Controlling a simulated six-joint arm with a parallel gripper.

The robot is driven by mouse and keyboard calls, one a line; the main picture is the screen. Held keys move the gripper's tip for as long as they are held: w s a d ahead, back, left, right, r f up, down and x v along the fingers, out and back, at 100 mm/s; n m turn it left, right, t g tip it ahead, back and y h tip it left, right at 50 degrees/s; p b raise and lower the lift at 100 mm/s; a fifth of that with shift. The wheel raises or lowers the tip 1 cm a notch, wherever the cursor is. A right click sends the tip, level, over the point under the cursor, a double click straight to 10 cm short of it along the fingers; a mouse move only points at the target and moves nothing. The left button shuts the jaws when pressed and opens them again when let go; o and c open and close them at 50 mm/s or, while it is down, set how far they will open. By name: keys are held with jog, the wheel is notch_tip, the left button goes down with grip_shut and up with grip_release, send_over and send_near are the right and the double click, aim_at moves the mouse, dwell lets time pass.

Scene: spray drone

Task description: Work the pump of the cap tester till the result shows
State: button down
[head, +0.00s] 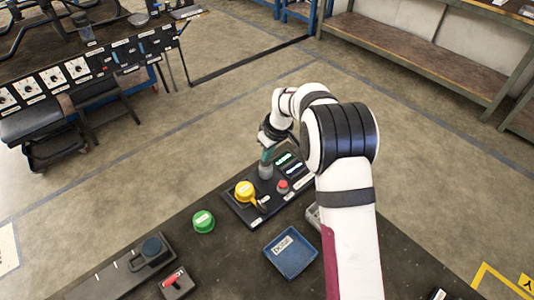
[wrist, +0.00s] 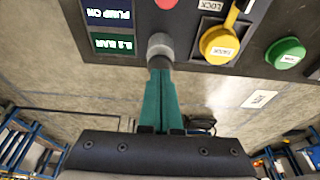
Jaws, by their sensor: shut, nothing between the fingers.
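The cap tester is a black panel (head: 240,208) on the dark table. Its grey round post (head: 266,172), likely the pump, stands at the far end and also shows in the wrist view (wrist: 160,44). My gripper (head: 265,161) has its teal fingers shut, tips at or just above the post; contact is hard to tell. A dark blue display (wrist: 110,14) reads PUMP ON upside down, and a green display (wrist: 113,44) shows a small BAR value, perhaps 0.2. A yellow cap (head: 244,190) with a yellow lever and a red button (head: 282,186) sit on the panel.
A green cap (head: 203,221) lies on the table left of the panel. A blue tray (head: 290,252) is in front. A black fixture (head: 151,250) and a red switch box (head: 175,281) are at the left. My arm covers the table's right part.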

jog(key=shift+f, duration=0.1)
jog(key=shift+f, duration=1.05)
jog(key=v, duration=1.4)
jog(key=shift+w+a+r, duration=0.25)
jog(key=shift+w+a, duration=0.1)
jog(key=shift+w, duration=0.05)
